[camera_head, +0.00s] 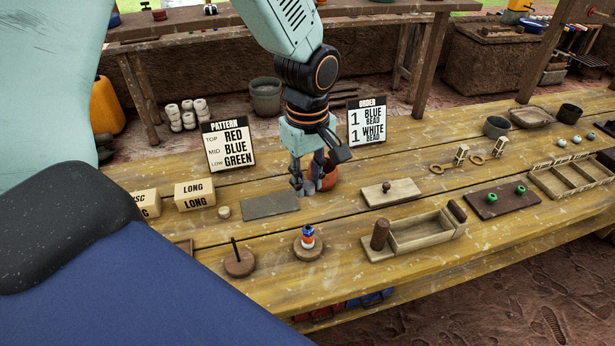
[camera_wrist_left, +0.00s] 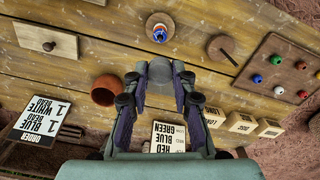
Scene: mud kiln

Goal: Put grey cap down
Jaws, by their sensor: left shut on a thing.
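My left gripper (camera_head: 303,188) reaches down over the back middle of the table, pointing downward. It is shut on a small grey cap (camera_wrist_left: 160,71), which shows between the fingertips in the wrist view. In the head view the cap is small and partly covered by the fingers. A dark grey flat plate (camera_head: 269,206) lies on the table just left of the fingertips. A terracotta bowl (camera_head: 330,178) stands right behind the gripper and is partly hidden by it. My right gripper is not in view.
A peg with stacked beads (camera_head: 308,240) and a bare peg (camera_head: 238,260) stand in front. A knobbed board (camera_head: 391,192) and a wooden box (camera_head: 420,230) lie to the right. LONG boxes (camera_head: 195,194) and the pattern sign (camera_head: 228,146) stand left; the order sign (camera_head: 367,121) is behind.

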